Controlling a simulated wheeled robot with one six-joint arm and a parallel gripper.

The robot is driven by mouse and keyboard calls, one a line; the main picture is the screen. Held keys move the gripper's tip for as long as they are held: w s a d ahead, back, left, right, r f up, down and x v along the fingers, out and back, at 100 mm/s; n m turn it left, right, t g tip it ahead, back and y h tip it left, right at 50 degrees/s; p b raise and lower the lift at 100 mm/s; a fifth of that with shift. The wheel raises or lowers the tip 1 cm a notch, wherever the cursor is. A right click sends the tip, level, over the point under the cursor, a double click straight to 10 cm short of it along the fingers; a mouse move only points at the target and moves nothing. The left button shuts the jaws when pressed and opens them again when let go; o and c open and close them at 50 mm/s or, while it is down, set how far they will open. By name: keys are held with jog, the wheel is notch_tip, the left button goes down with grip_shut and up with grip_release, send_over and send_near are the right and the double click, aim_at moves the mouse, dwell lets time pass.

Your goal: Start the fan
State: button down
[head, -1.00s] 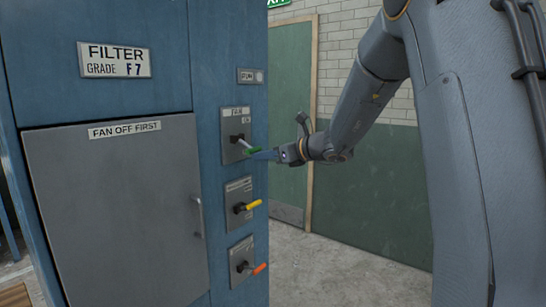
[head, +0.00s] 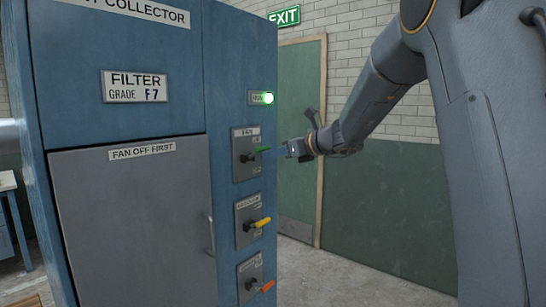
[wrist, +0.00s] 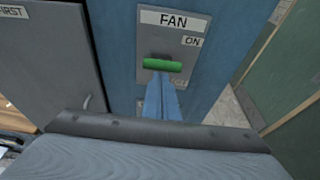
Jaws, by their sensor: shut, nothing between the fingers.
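The fan switch plate (head: 240,172) is on the blue dust collector cabinet (head: 228,60). Its green-handled lever (head: 263,150) points outward and slightly up. In the wrist view the green handle (wrist: 162,64) lies across the plate under the "FAN" label, below the "ON" mark. My gripper (head: 275,150) is shut and empty, its blue fingertips (wrist: 160,82) right at the underside of the handle; whether they touch it I cannot tell.
Below are a yellow-handled switch (head: 262,223) and an orange-handled one (head: 267,286). A grey filter door (head: 130,220) marked "FAN OFF FIRST" is to the left. A green door (head: 300,190) stands behind my gripper, with clear floor in front.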

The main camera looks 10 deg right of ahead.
jog(key=shift+w+a+r, duration=0.15)
jog(key=shift+a+r, duration=0.1)
jog(key=shift+r, duration=0.65)
jog(key=shift+w+a+r, duration=0.1)
jog(key=shift+a+r, duration=0.15)
jog(key=shift+r, duration=0.65)
jog(key=s+d+f+b, duration=0.2)
jog(key=s+d+f, duration=0.1)
jog(key=f, duration=0.2)
notch_tip(320, 180, up, 8)
jog(key=s+d+b, duration=0.2)
jog(key=shift+s+d, duration=0.15)
jog(key=shift+d, duration=0.05)
